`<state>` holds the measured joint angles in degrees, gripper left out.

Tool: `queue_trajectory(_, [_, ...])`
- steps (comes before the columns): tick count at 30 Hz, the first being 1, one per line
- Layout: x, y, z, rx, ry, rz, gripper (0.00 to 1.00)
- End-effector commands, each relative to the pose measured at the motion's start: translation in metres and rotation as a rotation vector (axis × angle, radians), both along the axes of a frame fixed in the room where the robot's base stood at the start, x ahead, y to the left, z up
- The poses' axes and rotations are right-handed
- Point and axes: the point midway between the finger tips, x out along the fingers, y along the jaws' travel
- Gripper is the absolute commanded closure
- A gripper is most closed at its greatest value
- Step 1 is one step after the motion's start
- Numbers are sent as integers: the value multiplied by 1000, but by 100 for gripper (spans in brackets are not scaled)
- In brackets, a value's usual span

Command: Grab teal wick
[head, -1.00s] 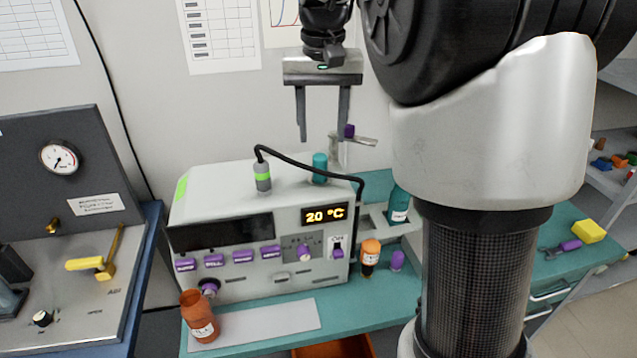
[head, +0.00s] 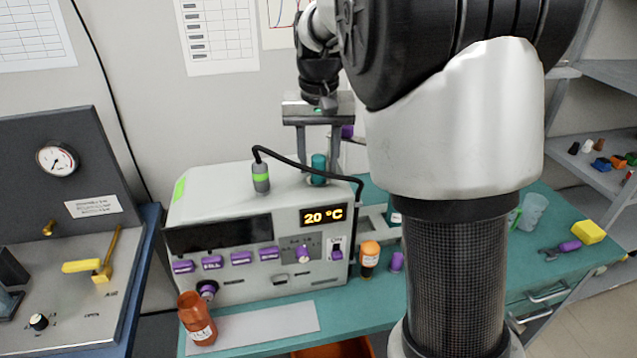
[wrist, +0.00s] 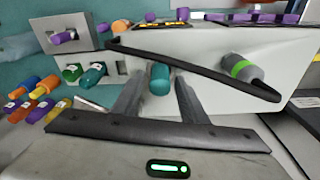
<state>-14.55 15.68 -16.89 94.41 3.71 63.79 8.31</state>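A short teal cylinder (head: 319,168), which looks like the teal wick, stands upright on top of the white machine, right of the grey plug with a green band. It also shows in the wrist view (wrist: 160,79), between and just beyond my finger tips. My gripper (head: 318,152) is open and empty, pointing down over the machine with a finger to each side of the cylinder's top. In the wrist view its fingers (wrist: 157,82) are spread. Whether the tips reach below the cylinder's top is hard to tell.
The white machine (head: 290,283) stands on a teal bench. My arm hides the bench's middle right.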

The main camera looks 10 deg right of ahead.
Motion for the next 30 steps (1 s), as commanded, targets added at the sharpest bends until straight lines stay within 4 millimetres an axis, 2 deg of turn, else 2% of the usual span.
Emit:
queue_trajectory(1, [0, 0, 0, 0, 0, 0, 70])
queue_trajectory(6, [0, 0, 0, 0, 0, 0, 99])
queue_trajectory(17, [1, 0, 6, 0, -3, 0, 100])
queue_trajectory(20, [1, 0, 19, 0, -4, 0, 100])
queue_trajectory(30, [1, 0, 85, 0, -4, -1, 100])
